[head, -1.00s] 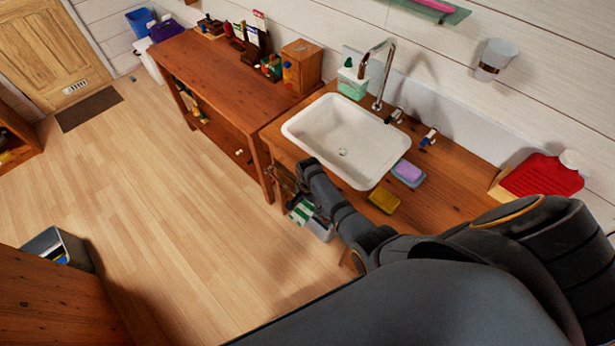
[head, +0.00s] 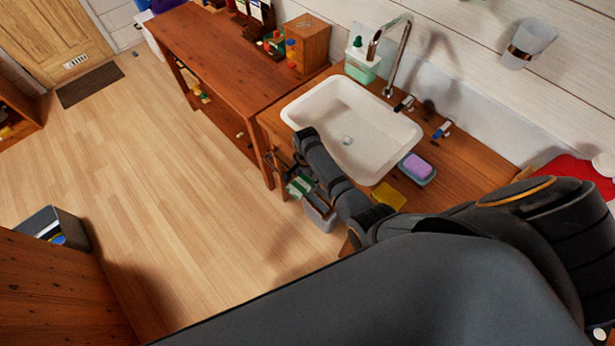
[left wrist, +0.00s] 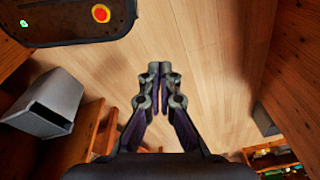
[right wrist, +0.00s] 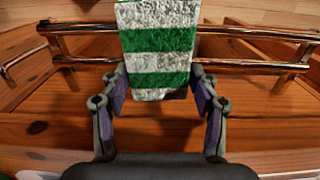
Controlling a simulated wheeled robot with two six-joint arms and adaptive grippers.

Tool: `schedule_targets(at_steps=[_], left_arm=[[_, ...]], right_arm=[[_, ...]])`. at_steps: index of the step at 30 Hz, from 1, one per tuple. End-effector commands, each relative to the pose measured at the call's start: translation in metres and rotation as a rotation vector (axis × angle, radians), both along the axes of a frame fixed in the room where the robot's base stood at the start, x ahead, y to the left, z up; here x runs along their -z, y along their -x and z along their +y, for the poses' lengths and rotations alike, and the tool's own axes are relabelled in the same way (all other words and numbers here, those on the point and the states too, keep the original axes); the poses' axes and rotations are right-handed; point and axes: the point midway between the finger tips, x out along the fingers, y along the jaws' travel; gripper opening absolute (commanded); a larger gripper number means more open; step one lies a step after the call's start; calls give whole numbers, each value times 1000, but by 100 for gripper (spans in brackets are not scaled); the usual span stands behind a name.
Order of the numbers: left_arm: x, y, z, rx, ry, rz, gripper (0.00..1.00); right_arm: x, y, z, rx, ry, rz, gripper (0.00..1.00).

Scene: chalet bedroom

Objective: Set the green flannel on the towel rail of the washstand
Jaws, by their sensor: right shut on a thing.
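The green flannel (right wrist: 158,55), striped green and white, is between the fingers of my right gripper (right wrist: 158,80), which is shut on it. In the right wrist view it hangs upright across the two bars of the coppery towel rail (right wrist: 88,28), hiding their middle. I cannot tell whether it touches them. In the head view the flannel (head: 299,186) shows small at the front left of the wooden washstand (head: 452,190), beside my right gripper (head: 287,172). My left gripper (left wrist: 160,70) is shut and empty above the floor in the left wrist view.
A white basin (head: 352,125) with a tap, a yellow sponge (head: 388,196) and a soap dish (head: 417,170) are on the washstand. A grey bin (head: 322,215) stands low beside my right arm. A wooden bench (head: 225,60) adjoins at left. Floor in front is clear.

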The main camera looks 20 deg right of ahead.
Motion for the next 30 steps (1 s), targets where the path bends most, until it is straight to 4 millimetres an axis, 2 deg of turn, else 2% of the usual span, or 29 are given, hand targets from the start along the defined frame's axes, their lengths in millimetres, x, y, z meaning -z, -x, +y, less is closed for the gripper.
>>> schedule_targets(at_steps=[4,8,9,13,18,23,27,30], left_arm=[[3,26,23,7,-28,38,0],[6,47,35,10,-43,72,0],[6,48,35,10,-43,73,0],[5,41,28,9,-35,62,0],[5,24,13,4,-17,36,0],[4,23,14,5,-18,34,0],[-1,24,18,5,-22,37,0],[-4,26,19,6,-23,39,0]], right_arm=[[4,-1,0,0,-1,-2,28],[8,-1,0,0,-1,-2,28],[7,-1,0,0,-1,-2,65],[6,-1,0,0,-1,-2,83],[6,-1,0,0,-1,-2,84],[5,-1,0,0,-1,-3,84],[-11,-2,0,0,-1,-5,84],[-34,-2,0,0,-1,-7,84]])
